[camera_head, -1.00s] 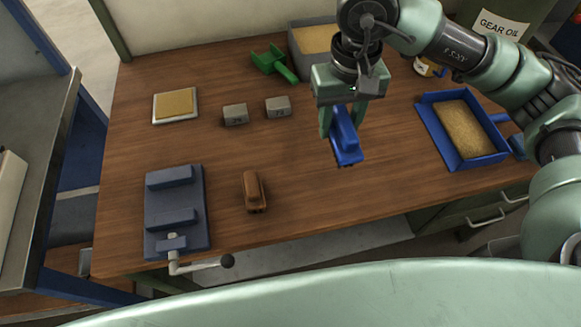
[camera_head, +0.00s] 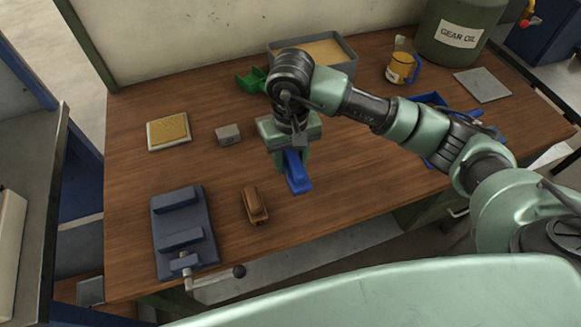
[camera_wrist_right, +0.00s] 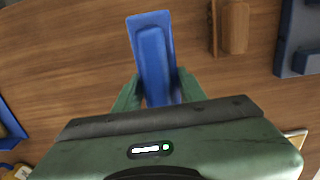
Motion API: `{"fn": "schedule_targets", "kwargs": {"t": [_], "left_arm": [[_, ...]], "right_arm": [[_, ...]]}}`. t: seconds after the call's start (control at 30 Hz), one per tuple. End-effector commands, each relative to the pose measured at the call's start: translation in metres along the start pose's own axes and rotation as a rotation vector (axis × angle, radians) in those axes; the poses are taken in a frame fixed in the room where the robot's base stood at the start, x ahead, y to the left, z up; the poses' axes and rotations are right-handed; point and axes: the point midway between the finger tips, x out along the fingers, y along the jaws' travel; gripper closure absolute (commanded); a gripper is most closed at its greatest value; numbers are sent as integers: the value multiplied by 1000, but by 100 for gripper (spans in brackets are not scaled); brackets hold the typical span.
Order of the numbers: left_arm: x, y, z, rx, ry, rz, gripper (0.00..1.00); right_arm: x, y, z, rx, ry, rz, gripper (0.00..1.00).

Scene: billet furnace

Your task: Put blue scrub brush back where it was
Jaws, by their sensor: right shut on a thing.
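The blue scrub brush (camera_head: 298,174) is held in my right gripper (camera_head: 291,157), above the wooden table. In the right wrist view the brush (camera_wrist_right: 152,50) points away between the two green fingers of my right gripper (camera_wrist_right: 158,90), which are shut on its sides. A brown brush-like block (camera_head: 255,204) lies on the table to the left of the held brush; it also shows in the right wrist view (camera_wrist_right: 235,28). I cannot tell how high the blue brush is above the wood. My left gripper is not in view.
A blue-grey vise (camera_head: 184,232) with a crank stands at the table's front left. A sponge tray (camera_head: 169,131), a grey block (camera_head: 228,135), a green scoop (camera_head: 250,82) and a grey bin (camera_head: 350,50) stand behind. A blue tray (camera_head: 433,99) is partly hidden by my arm.

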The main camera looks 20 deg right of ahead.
Motion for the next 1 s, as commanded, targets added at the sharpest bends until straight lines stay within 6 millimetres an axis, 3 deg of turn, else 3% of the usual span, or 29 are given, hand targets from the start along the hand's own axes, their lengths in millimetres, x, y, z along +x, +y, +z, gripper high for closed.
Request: {"fn": "schedule_targets", "kwargs": {"t": [0.43,0.87,0.9,0.97,1.0], "left_arm": [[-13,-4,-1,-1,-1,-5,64],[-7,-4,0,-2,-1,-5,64],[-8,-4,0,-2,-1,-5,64],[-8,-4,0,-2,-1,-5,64],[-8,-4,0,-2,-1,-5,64]], "right_arm": [[49,0,0,1,-1,0,92],[56,0,-1,0,3,-1,92],[55,0,-1,0,2,-1,54],[54,0,-1,0,2,-1,38],[54,0,-1,0,2,-1,38]]}}
